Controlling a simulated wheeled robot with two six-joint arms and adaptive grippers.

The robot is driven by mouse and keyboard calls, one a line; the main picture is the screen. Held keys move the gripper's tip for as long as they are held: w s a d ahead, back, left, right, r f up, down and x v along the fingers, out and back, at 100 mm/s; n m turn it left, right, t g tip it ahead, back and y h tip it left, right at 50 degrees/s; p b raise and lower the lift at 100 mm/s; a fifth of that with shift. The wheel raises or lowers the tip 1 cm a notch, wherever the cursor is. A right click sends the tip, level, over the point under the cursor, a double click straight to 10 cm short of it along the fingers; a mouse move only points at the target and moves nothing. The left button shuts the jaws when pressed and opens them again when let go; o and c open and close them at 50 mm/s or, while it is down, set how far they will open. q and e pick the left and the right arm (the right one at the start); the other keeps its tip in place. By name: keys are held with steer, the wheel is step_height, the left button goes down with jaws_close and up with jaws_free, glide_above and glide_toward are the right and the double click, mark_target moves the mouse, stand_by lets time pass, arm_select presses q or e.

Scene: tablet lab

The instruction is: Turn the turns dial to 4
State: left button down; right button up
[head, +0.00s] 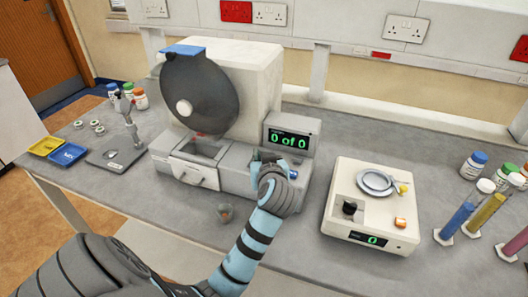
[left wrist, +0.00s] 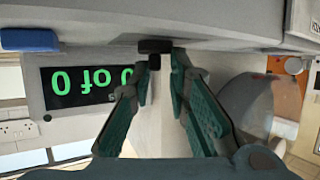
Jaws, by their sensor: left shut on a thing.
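The large tablet machine (head: 225,75) has a grey drum and a green display reading "0 of 0" (head: 289,138). The display also shows upside down in the left wrist view (left wrist: 85,85). My left gripper (head: 266,160) is at the machine's front, just below and left of the display. In the left wrist view its fingertips (left wrist: 158,62) are closed on a small black dial (left wrist: 154,46) on the machine's face. The dial's marks cannot be read, and in the head view my gripper hides it. My right gripper is not in view.
A blue button (head: 293,174) sits right of my gripper. A white device (head: 340,225) with a black knob and "0" display stands further right, near several bottles and tubes. Trays (head: 67,154) lie left.

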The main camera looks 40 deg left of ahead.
arm_select(q)
steer(key=shift+m+h, duration=0.3)
steer(key=c, duration=1.8)
jaws_free()
steer(key=shift+t, duration=0.3)
steer(key=shift+o, duration=0.5)
steer(key=shift+w+d+f, duration=0.1)
steer(key=shift+w+d, duration=0.05)
steer(key=shift+w, duration=0.15)
steer(key=shift+s, duration=0.15)
step_height(320, 180, up, 10)
